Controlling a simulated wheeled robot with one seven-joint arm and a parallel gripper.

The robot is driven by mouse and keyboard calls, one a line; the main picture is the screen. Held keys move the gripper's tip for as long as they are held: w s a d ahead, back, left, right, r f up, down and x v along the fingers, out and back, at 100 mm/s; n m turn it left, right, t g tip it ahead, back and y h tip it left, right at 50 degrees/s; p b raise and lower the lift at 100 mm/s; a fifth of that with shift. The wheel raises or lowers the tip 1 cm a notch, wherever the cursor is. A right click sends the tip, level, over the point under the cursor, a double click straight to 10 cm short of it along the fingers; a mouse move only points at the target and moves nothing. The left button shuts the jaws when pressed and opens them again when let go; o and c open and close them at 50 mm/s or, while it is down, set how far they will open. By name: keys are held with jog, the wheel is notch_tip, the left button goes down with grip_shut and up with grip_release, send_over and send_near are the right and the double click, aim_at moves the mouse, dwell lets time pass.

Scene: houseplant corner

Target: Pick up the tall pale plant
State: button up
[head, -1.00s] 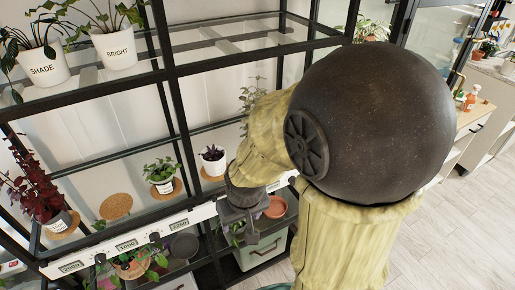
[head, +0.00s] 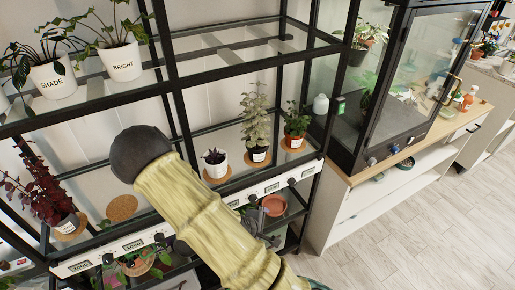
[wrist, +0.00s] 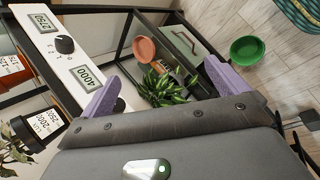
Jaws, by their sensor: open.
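My gripper is mostly hidden behind my arm in the head view, low by the shelf front. In the wrist view my gripper (wrist: 162,70) has its purple fingers wide apart, with nothing held between them. A labelled pot (wrist: 40,122) shows at the left edge there; I cannot tell if it is the pale plant's.
The purple plant (head: 214,163) and terracotta-potted plant (head: 296,122) flank it closely. A white rail with dials (head: 270,187) runs along the shelf front. Black shelf posts frame the bay. A leafy plant (wrist: 165,88) lies beyond my fingers, and a green bowl (wrist: 249,48) is on the floor.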

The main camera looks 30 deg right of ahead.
jog(key=w+d+r+n+t+h+p, duration=0.1)
jog(key=w+d+r+n+t+h, duration=0.15)
jog(key=d+n, duration=0.2)
jog(key=w+a+r+n+t+p, duration=0.2)
jog(key=w+r+n+t, duration=0.4)
jog(key=r+n+t, duration=0.4)
jog(key=n, duration=0.6)
jog(key=shift+a, duration=0.2)
jog(key=shift+f+y, duration=0.1)
jog(key=shift+y, duration=0.15)
